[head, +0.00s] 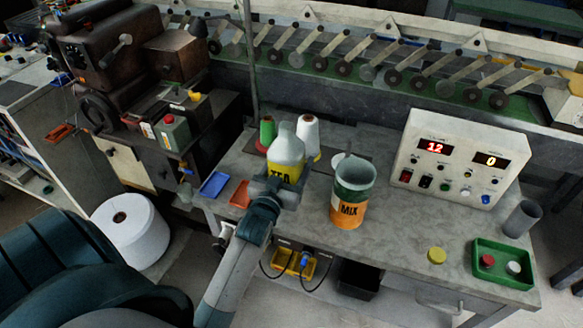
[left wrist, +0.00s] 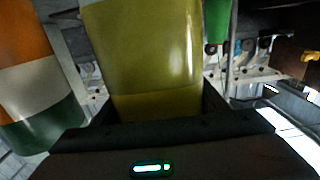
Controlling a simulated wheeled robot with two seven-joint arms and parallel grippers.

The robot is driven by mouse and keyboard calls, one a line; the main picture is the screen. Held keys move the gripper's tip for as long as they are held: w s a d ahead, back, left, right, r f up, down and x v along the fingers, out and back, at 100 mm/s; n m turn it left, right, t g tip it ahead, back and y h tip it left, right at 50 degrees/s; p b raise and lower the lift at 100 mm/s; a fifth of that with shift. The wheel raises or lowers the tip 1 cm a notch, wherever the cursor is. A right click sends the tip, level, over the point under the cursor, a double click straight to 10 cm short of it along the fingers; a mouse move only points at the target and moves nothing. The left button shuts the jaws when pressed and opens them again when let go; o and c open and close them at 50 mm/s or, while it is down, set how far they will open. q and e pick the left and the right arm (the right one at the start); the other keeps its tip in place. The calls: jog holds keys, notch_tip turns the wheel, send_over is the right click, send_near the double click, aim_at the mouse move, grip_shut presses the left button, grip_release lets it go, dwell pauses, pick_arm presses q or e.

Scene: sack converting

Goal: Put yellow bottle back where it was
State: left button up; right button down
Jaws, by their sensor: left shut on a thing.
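The yellow bottle (head: 286,155), with a pale grey top and a yellow label with dark letters, stands roughly upright at the left part of the grey bench. My left gripper (head: 278,187) is shut on it, low on its near side. The gripper hides its base, so I cannot tell whether it touches the bench. In the left wrist view the yellow bottle (left wrist: 150,60) fills the middle, between the fingers. My right gripper is not in view.
An orange and green MIX container (head: 349,209) stands right of the bottle. Green (head: 267,131) and white (head: 307,136) thread cones stand behind it. Blue (head: 214,184) and red (head: 241,194) trays lie left. A control box (head: 450,158), yellow lid (head: 437,255) and green tray (head: 505,284) are right.

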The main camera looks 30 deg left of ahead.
pick_arm(q)
notch_tip(320, 180, down, 3)
jog(key=shift+r, duration=0.2)
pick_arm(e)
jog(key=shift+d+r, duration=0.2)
pick_arm(q)
jog(key=shift+f, duration=0.2)
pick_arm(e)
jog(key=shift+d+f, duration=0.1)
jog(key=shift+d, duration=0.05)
pick_arm(q)
jog(key=o, duration=1.2)
jog(key=shift+c, duration=0.2)
jog(key=shift+r, duration=0.1)
